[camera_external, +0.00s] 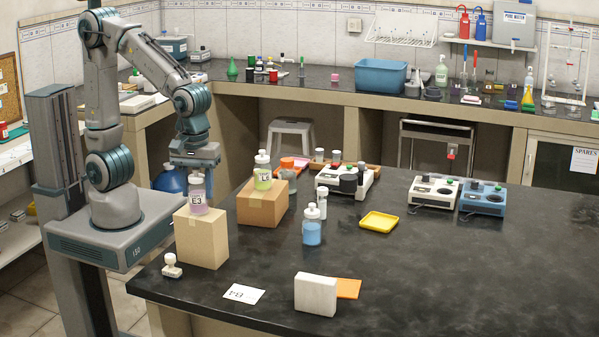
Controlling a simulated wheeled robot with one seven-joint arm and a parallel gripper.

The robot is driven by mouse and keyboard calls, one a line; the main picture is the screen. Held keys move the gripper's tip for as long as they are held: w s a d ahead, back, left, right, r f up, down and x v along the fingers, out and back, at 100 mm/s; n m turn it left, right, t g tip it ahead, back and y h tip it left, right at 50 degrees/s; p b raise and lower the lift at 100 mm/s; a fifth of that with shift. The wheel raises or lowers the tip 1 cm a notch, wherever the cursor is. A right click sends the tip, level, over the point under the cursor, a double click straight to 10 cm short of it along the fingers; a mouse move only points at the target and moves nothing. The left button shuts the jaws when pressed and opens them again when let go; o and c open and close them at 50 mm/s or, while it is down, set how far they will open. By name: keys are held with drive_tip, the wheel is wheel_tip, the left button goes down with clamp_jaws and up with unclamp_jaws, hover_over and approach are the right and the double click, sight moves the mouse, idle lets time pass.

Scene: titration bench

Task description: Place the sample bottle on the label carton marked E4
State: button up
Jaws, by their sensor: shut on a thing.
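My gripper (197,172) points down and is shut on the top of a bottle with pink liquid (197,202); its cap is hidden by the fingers. The bottle is upright, its label seems to read E3, and its base is at the top of a tall tan carton (203,244). I cannot tell whether it rests fully there. A lower brown carton (262,206) bears a bottle with yellow-green liquid (263,172). A bottle with blue liquid (312,226) stands on the bench. A white card (243,294) with E4-like print lies flat in front of the tan carton; I see no mark on either carton.
A small stamp-like item (172,266) stands left of the tan carton. A white block (316,294) and an orange sheet (348,288) are at the front. A yellow tray (379,222) and two stirrer-like devices (434,191) (483,199) are to the right. The bench's right front is clear.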

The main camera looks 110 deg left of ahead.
drive_tip(key=o, duration=0.7)
drive_tip(key=shift+f, duration=0.15)
drive_tip(key=o, duration=0.4)
